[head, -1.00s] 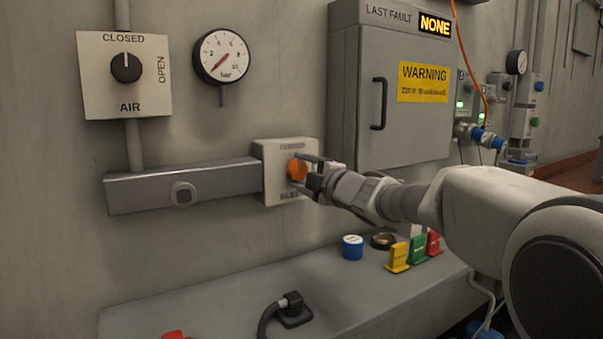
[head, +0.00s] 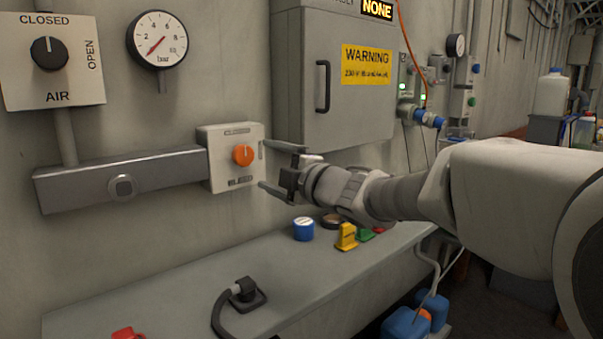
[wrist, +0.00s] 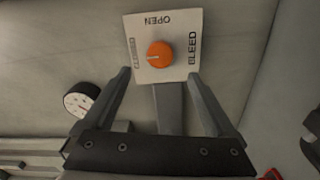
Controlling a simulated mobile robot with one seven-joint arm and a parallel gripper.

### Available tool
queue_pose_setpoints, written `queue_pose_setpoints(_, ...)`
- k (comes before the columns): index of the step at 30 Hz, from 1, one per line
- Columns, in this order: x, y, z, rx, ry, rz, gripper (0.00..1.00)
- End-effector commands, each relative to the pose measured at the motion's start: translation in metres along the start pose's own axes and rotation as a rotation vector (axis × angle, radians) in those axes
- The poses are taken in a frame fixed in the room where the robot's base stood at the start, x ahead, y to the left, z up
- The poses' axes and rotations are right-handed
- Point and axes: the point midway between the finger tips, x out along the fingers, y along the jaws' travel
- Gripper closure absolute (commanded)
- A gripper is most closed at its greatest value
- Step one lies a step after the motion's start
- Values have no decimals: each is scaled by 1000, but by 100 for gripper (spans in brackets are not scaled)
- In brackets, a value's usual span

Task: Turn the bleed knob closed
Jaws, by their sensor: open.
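The orange bleed knob (head: 243,155) sits on a pale square plate (head: 221,178) marked BLEED at the bottom. In the wrist view the knob (wrist: 160,55) has a white pointer line aimed left, at the faint label on the plate's left edge; OPEN is at the top and BLEED at the right. That faint label is at the top edge in the head view, too small to read surely. My gripper (head: 263,164) is open and empty, to the right of the knob and apart from it. In the wrist view my gripper's fingers (wrist: 159,73) are spread wide below the knob.
A metal conduit box (head: 120,180) joins the plate's left side. The AIR knob panel (head: 85,85) and pressure gauge (head: 157,40) are above left. A grey cabinet (head: 290,90) stands right.

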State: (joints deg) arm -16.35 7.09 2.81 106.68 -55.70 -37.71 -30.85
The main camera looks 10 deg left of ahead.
Motion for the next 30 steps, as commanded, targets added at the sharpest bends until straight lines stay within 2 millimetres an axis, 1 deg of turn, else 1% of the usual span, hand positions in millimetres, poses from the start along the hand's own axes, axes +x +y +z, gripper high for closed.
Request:
queue_pose_setpoints(1,-12,3,1,-1,-3,1,9)
queue_pose_setpoints(6,-47,3,0,-1,-3,1,9)
queue_pose_setpoints(9,-64,2,0,0,-2,0,9)
queue_pose_setpoints(12,-76,2,1,0,-3,1,9)
queue_pose_setpoints(17,-85,0,0,0,0,0,9)
queue_pose_setpoints(26,-86,0,0,0,0,0,9)
queue_pose_setpoints(28,-87,1,2,6,-12,1,9)
queue_pose_setpoints(30,-92,3,10,27,-54,3,9)
